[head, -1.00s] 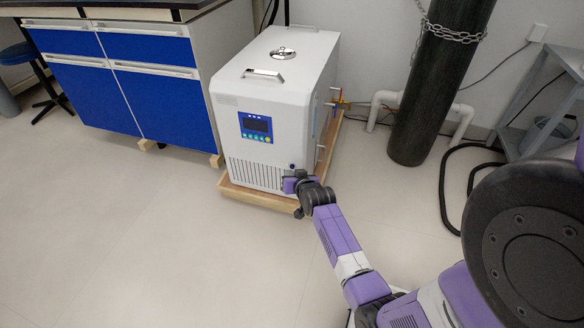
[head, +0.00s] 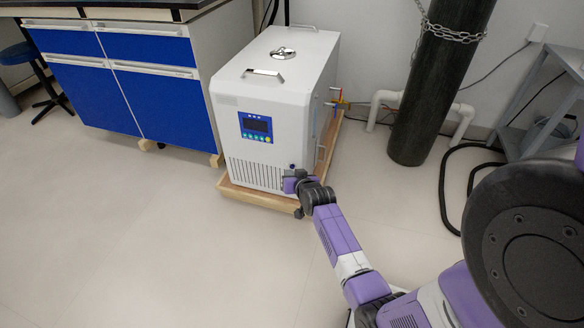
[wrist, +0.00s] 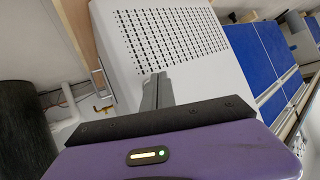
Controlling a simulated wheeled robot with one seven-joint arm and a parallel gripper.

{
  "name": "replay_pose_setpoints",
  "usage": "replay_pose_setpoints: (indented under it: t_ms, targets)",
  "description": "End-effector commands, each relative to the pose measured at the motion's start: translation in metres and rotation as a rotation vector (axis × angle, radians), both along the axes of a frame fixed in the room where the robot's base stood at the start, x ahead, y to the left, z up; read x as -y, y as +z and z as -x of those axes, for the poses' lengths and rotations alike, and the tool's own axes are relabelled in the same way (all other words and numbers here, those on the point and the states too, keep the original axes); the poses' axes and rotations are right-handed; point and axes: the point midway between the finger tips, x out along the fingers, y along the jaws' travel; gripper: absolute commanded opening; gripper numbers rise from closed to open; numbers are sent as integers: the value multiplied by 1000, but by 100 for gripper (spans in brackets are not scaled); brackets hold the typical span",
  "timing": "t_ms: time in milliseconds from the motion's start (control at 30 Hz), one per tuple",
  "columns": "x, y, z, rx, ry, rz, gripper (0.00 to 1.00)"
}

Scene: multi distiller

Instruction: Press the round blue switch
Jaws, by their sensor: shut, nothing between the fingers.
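In the head view my gripper's purple body is at the machine's lower right front corner, just below the switch. The switch does not show in the wrist view; I cannot tell whether the fingertips touch it.
The machine has a display panel (head: 256,127) with small buttons and sits on a wooden base (head: 240,194). A blue-fronted cabinet (head: 150,95) stands left. A dark chained cylinder (head: 432,85) and white pipes stand right. The floor at front left is clear.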

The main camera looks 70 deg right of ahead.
Motion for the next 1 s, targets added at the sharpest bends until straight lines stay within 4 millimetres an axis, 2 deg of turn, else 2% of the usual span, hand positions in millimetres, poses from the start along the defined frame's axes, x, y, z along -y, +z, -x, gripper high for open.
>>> replay_pose_setpoints:
  t_ms: [267,1000]
  targets:
    - [8,0,-1,0,1,0,0]
    - [12,0,-1,1,0,-1,0]
